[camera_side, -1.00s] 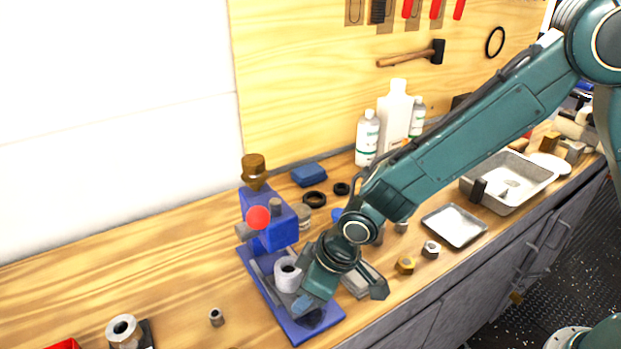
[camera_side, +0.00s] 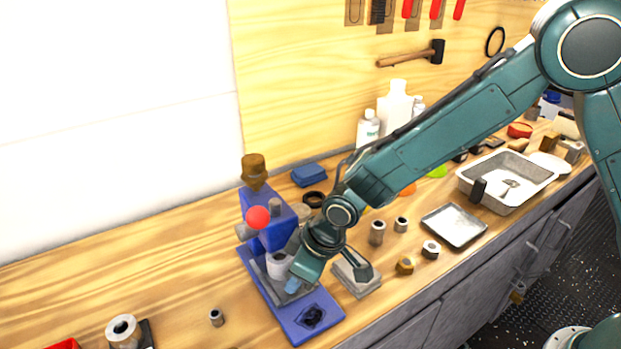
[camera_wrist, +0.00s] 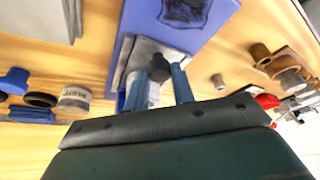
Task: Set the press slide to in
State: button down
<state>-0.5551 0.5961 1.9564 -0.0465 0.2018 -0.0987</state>
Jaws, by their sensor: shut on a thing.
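The blue press (camera_side: 266,222) stands on the bench with a red ball (camera_side: 258,217) and a brown knob (camera_side: 254,172) on top. Its blue base (camera_side: 318,312) runs toward the bench front. The grey press slide (camera_side: 258,270) sits back on the base near the press column and carries a pale ring-shaped part (camera_side: 278,263). The slide also shows in the wrist view (camera_wrist: 147,48). My gripper (camera_wrist: 160,82) is shut on the slide's dark handle (camera_wrist: 159,67), which shows between its blue fingers. In the side view my gripper (camera_side: 294,284) hides part of the slide.
A grey block (camera_side: 356,277) lies just right of the base. Several nuts and bushings, such as a brass nut (camera_side: 404,265), stand farther right near a shallow tray (camera_side: 454,224). The bench left of the press is mostly clear, with a small bushing (camera_side: 216,318).

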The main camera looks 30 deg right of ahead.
jog(key=shift+w, duration=0.3)
jog(key=c, duration=1.2)
grip_release()
jog(key=shift+o, duration=0.2)
jog(key=shift+s+r, duration=0.1)
jog(key=shift+r, duration=0.05)
jog(key=v, duration=1.3)
jog(key=shift+s+d+r, duration=0.15)
jog(key=shift+r, duration=0.05)
